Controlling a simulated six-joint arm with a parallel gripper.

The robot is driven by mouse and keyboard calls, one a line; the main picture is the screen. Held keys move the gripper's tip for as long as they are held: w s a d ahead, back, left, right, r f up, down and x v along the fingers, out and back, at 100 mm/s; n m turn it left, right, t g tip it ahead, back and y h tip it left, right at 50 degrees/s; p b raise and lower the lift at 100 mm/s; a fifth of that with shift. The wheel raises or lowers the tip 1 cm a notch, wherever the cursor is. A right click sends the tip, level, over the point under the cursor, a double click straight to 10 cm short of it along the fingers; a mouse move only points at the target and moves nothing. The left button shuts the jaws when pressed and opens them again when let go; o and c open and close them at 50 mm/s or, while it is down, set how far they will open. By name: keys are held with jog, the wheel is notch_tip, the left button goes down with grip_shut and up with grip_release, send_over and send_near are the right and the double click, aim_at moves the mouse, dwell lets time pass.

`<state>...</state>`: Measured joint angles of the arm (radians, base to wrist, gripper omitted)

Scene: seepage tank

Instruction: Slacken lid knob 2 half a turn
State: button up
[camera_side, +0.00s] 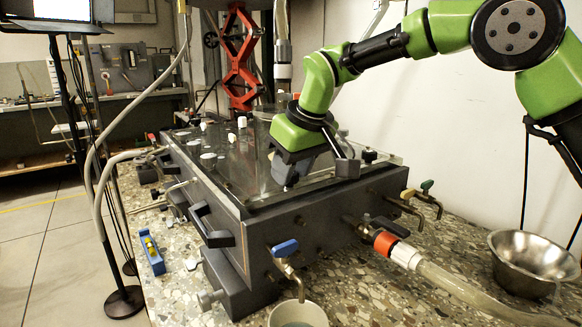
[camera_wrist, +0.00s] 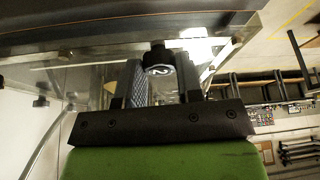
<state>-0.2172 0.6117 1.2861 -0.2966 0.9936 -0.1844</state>
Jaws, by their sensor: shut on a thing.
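Lid knob 2 (camera_wrist: 158,59) is a black round knob with a pale 2 on its face, in the upper middle of the wrist view. My gripper (camera_wrist: 162,75) has one finger on each side of it and is shut on the knob. In the side view my gripper (camera_side: 310,172) is low over the near part of the clear lid (camera_side: 227,165) on the grey tank (camera_side: 295,222). The knob is hidden behind my gripper there. I cannot read how far the knob is turned.
Another black knob (camera_side: 369,155) stands at the lid's right corner. A blue-handled tap (camera_side: 285,248) sits over a pale cup (camera_side: 298,316). A hose with an orange collar (camera_side: 385,243) leaves the tank's right side. A steel bowl (camera_side: 533,262) stands at right.

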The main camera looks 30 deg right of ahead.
jog(key=shift+n, duration=0.5)
jog(key=shift+y, duration=0.3)
jog(key=o, duration=0.9)
jog(key=shift+o, duration=0.2)
jog(key=v, duration=1)
